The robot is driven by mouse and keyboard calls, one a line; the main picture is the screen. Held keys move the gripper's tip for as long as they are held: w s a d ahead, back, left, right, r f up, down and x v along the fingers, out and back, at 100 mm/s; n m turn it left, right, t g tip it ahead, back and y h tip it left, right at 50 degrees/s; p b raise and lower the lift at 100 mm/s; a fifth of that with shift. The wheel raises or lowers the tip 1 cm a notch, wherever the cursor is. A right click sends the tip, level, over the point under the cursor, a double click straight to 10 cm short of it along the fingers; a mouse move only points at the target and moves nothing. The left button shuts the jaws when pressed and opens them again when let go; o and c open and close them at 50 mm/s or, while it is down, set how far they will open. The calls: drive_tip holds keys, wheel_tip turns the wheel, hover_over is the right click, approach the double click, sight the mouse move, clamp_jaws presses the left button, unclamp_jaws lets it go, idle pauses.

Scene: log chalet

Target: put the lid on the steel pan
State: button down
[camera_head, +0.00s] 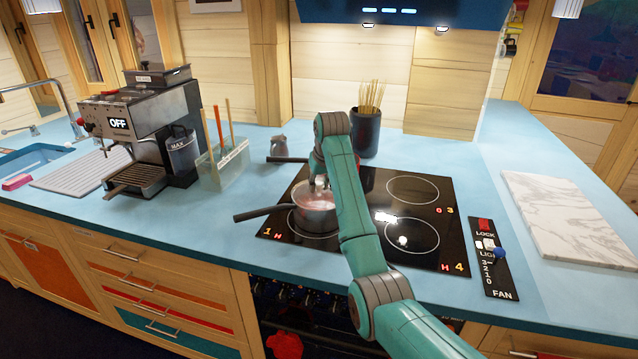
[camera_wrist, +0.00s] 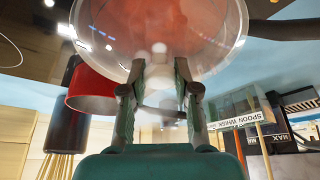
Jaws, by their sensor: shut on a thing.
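The steel pan (camera_head: 315,220) stands on the front left burner of the black hob, its dark handle pointing left. The clear glass lid (camera_wrist: 190,45) fills the top of the wrist view. In the head view the lid (camera_head: 313,192) is at the pan's top; I cannot tell whether it rests on the rim or hovers just above it. My gripper (camera_wrist: 158,92) is shut on the lid's knob, one finger on each side. In the head view my gripper (camera_head: 319,183) is above the pan, partly hidden by my arm.
A red pan (camera_wrist: 88,88) stands close behind, its dark handle (camera_head: 286,160) pointing left. A dark utensil pot (camera_head: 365,135) stands at the back. A clear utensil bin (camera_head: 225,165) and coffee machine (camera_head: 140,125) are left. The right burners (camera_head: 412,190) are free.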

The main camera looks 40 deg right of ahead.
drive_tip(key=shift+c, duration=1.4)
unclamp_jaws()
drive_tip(key=shift+r, duration=0.1)
drive_tip(key=shift+r, duration=3.35)
